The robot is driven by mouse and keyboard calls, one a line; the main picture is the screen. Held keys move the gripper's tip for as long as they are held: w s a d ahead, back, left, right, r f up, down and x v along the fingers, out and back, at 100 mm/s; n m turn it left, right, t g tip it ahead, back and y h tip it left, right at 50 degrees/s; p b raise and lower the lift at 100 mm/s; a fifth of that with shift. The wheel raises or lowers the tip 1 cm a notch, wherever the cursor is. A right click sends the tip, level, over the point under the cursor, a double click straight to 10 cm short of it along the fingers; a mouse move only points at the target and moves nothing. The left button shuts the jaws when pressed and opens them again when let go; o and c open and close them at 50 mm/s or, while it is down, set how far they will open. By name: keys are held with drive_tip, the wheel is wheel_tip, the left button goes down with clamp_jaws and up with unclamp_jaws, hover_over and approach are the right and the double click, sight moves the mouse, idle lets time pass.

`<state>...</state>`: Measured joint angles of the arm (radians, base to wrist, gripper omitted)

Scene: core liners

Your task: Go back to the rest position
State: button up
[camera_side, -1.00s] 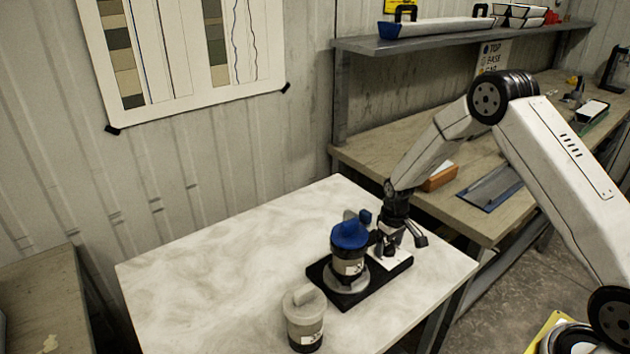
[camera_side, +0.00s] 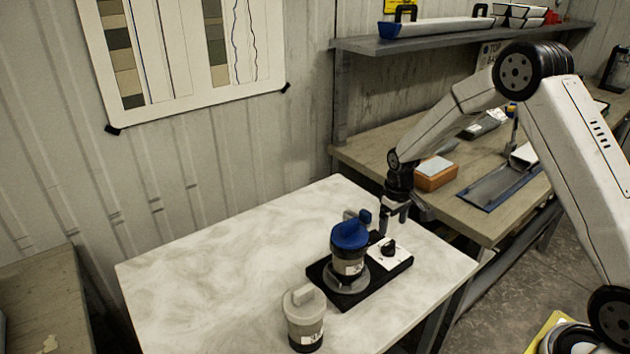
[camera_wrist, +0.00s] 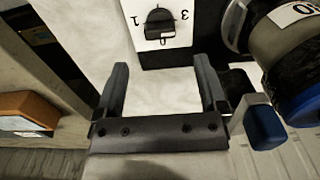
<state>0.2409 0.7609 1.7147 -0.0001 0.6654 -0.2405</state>
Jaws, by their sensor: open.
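My gripper (camera_side: 395,215) is open and empty, above the marble-topped table (camera_side: 215,255) just behind the black base plate (camera_side: 352,297). In the wrist view its two fingers (camera_wrist: 162,90) stand apart with bare table between them. A white panel with a black knob (camera_side: 388,246) sits on the base plate; the knob (camera_wrist: 159,24) lies ahead of the fingers, between the marks 1 and 3. A blue-capped core liner (camera_side: 348,262) stands upright on the plate, left of the panel. A grey-capped liner (camera_side: 304,325) stands upright on the table in front of the plate.
A wooden bench (camera_side: 470,215) behind the table carries an orange box (camera_side: 436,178) and a blue-edged tray (camera_side: 490,190). A shelf (camera_side: 440,38) hangs above it. The left of the marble table is clear. A chart (camera_side: 185,50) is on the wall.

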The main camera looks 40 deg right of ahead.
drive_tip(key=shift+r, duration=0.1)
idle(0.3)
drive_tip(key=shift+s+a+r, duration=0.2)
drive_tip(key=shift+a+r, duration=0.1)
drive_tip(key=shift+r, duration=0.05)
drive_tip(key=s+a+r+t, duration=0.1)
drive_tip(key=s+a+r, duration=0.3)
drive_tip(key=s, duration=0.4)
drive_tip(key=s+a+r+t, duration=0.1)
drive_tip(key=s+a+r, duration=0.3)
drive_tip(key=s, duration=0.5)
drive_tip(key=a, duration=0.2)
drive_tip(key=shift+s+a+r+t, duration=0.15)
drive_tip(key=shift+s+a+t, duration=0.1)
drive_tip(key=shift+a+t, duration=0.1)
